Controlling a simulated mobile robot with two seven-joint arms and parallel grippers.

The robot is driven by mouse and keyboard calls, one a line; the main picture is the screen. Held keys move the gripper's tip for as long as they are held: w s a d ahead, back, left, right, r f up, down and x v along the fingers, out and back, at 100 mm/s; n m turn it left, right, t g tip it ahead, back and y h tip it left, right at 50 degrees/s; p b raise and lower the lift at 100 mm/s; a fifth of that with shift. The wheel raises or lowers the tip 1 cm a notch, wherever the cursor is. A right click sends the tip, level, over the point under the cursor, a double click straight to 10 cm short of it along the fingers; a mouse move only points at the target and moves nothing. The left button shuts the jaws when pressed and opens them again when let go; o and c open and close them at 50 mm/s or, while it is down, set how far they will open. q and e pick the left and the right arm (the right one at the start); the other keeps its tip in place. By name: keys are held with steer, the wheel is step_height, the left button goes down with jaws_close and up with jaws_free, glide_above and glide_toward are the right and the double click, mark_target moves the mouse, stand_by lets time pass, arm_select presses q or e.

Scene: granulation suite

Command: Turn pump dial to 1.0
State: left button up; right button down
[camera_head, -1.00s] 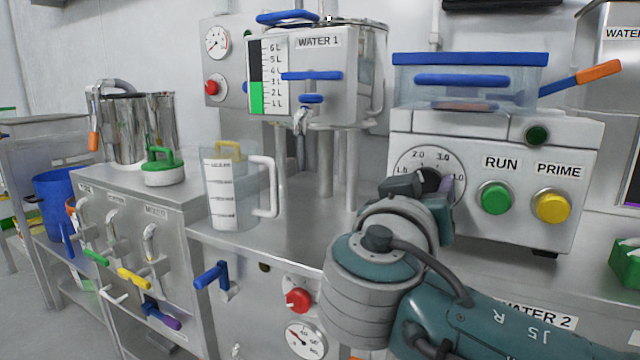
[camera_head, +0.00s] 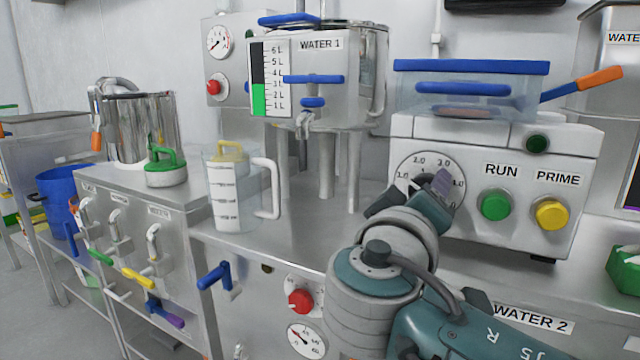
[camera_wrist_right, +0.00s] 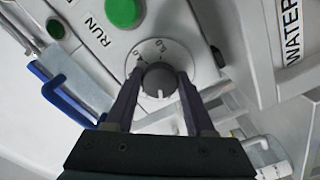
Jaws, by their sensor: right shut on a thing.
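The pump dial (camera_head: 412,167) is a white round scale on the front of the white pump box, left of the RUN button. My left gripper is not in view.
The green RUN button (camera_head: 496,205) and yellow PRIME button (camera_head: 552,213) are right of the dial. A clear blue-lidded box (camera_head: 470,88) stands on the pump. A measuring jug (camera_head: 236,195) and the WATER 1 tank (camera_head: 340,75) are to the left, with bare steel bench between.

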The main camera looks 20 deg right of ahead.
steer(key=shift+n+p, duration=0.35)
steer(key=shift+n, duration=0.85)
steer(key=shift+c, duration=1.3)
jaws_free()
steer(key=v, duration=1)
steer(key=shift+p, duration=0.35)
